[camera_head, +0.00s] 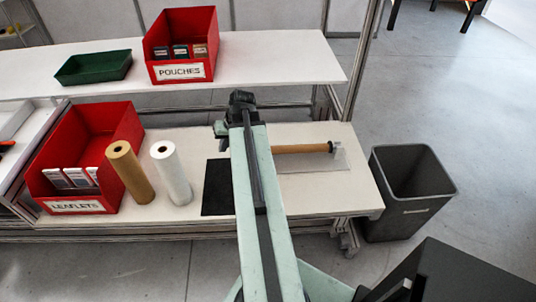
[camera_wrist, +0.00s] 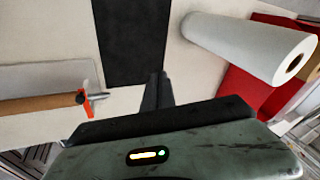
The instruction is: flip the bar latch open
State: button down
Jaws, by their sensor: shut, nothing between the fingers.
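A brown bar (camera_head: 302,149) lies across a clear, greyish plate (camera_head: 315,163) on the bench, right of my arm. A small grey fitting (camera_head: 337,147) sits at its right end; my arm hides its left end. In the wrist view the brown bar (camera_wrist: 38,104) enters from the left and ends in a dark cap, a thin red-orange piece (camera_wrist: 86,102) and a metal pin (camera_wrist: 98,96). I cannot tell which piece is the latch or how it stands. My gripper (camera_wrist: 158,78) is shut and empty, its fingertips over the black mat's edge, apart from the bar end.
A black mat (camera_head: 217,190) lies left of my arm. White (camera_head: 171,174) and brown (camera_head: 130,172) rolls stand beside the red leaflets bin (camera_head: 55,190). The shelf behind holds a red pouches bin (camera_head: 180,45) and green tray (camera_head: 94,67). A grey waste bin (camera_head: 410,190) stands right.

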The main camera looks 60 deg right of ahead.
jog(key=s+d+f+m+t+h+b, duration=0.2)
jog(key=s+d+m+b, duration=0.1)
jog(key=s+d, duration=1.4)
jog(key=shift+s+d+m+h, duration=0.4)
jog(key=shift+d+m, duration=0.2)
jog(key=shift+d, duration=0.1)
jog(key=w+f+b, duration=0.9)
jog(key=shift+a, duration=0.3)
jog(key=shift+a, duration=0.1)
